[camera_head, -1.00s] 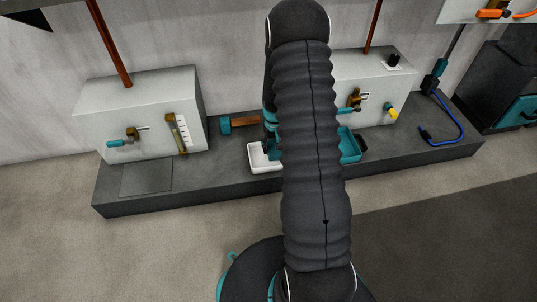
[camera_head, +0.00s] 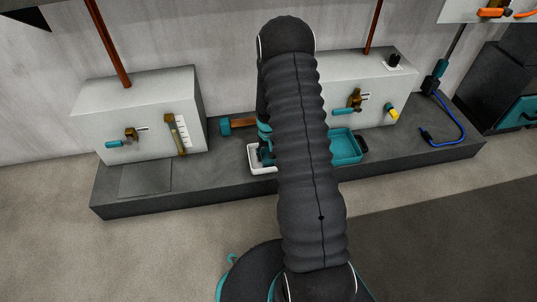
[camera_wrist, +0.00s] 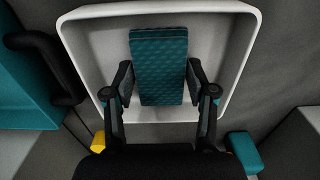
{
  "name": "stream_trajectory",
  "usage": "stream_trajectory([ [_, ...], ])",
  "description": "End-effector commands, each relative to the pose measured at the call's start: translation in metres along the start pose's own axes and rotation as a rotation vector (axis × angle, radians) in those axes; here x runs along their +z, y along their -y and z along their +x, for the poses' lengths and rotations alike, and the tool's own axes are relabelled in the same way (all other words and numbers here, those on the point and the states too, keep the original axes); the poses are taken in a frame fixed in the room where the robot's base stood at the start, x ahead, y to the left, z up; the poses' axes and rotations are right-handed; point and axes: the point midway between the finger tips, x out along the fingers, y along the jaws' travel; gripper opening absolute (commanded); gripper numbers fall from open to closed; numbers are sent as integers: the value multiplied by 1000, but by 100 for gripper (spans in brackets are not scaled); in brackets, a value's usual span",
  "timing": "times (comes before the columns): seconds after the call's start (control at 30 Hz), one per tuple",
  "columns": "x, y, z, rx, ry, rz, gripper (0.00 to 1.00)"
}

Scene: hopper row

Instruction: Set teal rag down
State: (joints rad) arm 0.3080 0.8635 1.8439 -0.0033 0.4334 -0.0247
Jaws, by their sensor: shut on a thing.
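The teal rag (camera_wrist: 160,62) is a folded, patterned rectangular block in the wrist view. My gripper (camera_wrist: 160,84) has a finger on each long side of it and is shut on it. The rag is over or in a white tray (camera_wrist: 247,50) with a raised rim. I cannot tell whether it touches the tray floor. In the head view the white tray (camera_head: 256,169) is partly hidden behind my arm. My gripper (camera_head: 266,155) shows only partly there, at the tray, and the rag cannot be made out.
A teal bin (camera_head: 346,147) with a dark handle stands right of the white tray. A hammer-like tool with a teal head (camera_head: 226,127) lies behind it to the left. Two grey boxes with valves (camera_head: 150,115) stand on the dark ledge (camera_head: 210,185). A blue hose (camera_head: 455,130) lies far right.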

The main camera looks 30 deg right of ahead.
Motion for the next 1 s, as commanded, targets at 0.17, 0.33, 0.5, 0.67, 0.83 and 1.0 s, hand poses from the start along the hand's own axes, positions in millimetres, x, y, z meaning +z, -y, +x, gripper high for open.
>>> stream_trajectory([
  [0.17, 0, 0, 1, 0, 0, 0, 81],
  [0.33, 0, 0, 1, 0, 0, 0, 81],
  [0.5, 0, 0, -3, 0, 0, 0, 81],
  [0.67, -1, 0, -21, 0, -2, 0, 81],
  [0.83, -1, 0, -56, 0, -4, 0, 81],
  [1.0, 0, 0, -88, 0, -2, 0, 81],
])
